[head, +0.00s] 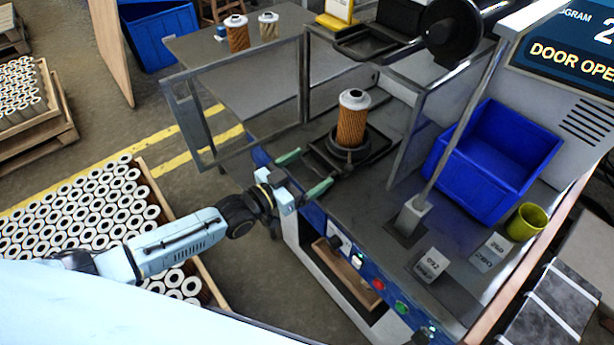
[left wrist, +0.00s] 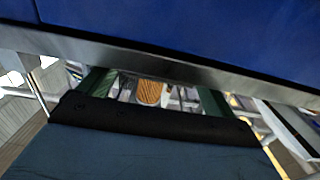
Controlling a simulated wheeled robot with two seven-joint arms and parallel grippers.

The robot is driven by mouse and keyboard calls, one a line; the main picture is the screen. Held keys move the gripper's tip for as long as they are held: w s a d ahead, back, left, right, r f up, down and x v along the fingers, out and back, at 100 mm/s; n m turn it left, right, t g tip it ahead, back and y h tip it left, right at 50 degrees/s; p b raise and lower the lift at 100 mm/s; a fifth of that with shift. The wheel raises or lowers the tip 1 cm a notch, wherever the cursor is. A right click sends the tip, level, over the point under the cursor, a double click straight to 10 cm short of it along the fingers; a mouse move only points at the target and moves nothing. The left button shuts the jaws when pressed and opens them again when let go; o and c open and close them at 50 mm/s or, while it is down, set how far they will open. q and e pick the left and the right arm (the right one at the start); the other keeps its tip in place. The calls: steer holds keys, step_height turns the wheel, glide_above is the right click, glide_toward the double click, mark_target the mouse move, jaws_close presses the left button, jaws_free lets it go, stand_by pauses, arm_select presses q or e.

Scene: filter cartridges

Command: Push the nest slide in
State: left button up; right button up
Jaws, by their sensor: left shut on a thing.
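The nest slide (head: 322,158), a dark plate with a round black nest (head: 345,152), sits at the front of the machine's open chamber. An orange pleated filter cartridge (head: 352,125) with a white top stands upright in the nest. My left gripper (head: 305,173) is at the slide's front edge, its green fingers far apart and closed on the slide's two sides; the exact contact is hard to see. In the left wrist view, the fingers (left wrist: 155,95) flank the orange cartridge (left wrist: 149,92), partly hidden behind a grey edge. My right gripper is not in view.
The framed clear door (head: 240,112) stands open on the left. A blue bin (head: 490,165) and a yellow-green cup (head: 526,222) stand on the right. Two cartridges (head: 237,33) stand on the back table. A crate of white-topped cartridges (head: 85,220) lies below left. The screen (head: 570,45) reads "DOOR OPE…".

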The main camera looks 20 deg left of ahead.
arm_select(q)
steer(key=shift+s+a, duration=0.15)
steer(key=shift+a, duration=0.15)
steer(key=o, duration=1.1)
steer(key=shift+r, duration=0.1)
steer(key=shift+c, duration=0.2)
steer(key=shift+o, duration=0.2)
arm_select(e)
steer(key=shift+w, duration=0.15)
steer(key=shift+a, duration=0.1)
arm_select(q)
steer(key=shift+s, duration=0.1)
steer(key=p+v, duration=0.1)
steer(key=v, duration=1.2)
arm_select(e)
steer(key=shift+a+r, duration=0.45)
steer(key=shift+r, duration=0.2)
